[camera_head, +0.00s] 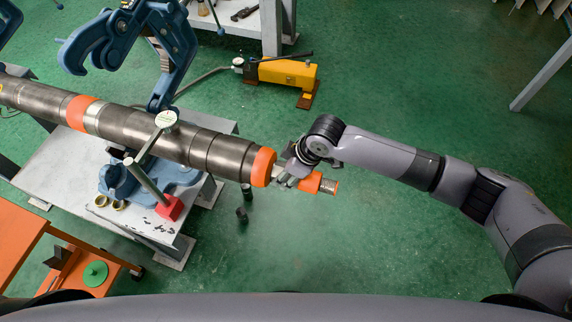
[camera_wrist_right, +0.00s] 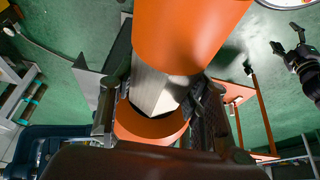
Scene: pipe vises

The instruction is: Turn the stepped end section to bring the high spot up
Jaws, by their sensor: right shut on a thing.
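A long dark steel pipe (camera_head: 195,146) with orange bands lies across the bench, sloping down to the right. Its stepped end section has an orange collar (camera_head: 263,167), a narrower bare metal part and an orange tip (camera_head: 313,183). My right gripper (camera_head: 288,178) is shut on the bare part between the two orange pieces. In the right wrist view the flat-sided metal part (camera_wrist_right: 158,92) shows between the fingers. A dial gauge (camera_head: 166,118) stands at the pipe on a red base (camera_head: 169,208); its reading is too small to tell.
A blue pipe vise (camera_head: 125,35) rises behind the pipe. Brass rings (camera_head: 110,203) lie on the grey bench (camera_head: 150,225). A yellow hand pump (camera_head: 285,72) stands behind on the green floor. An orange cart (camera_head: 25,235) is at lower left.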

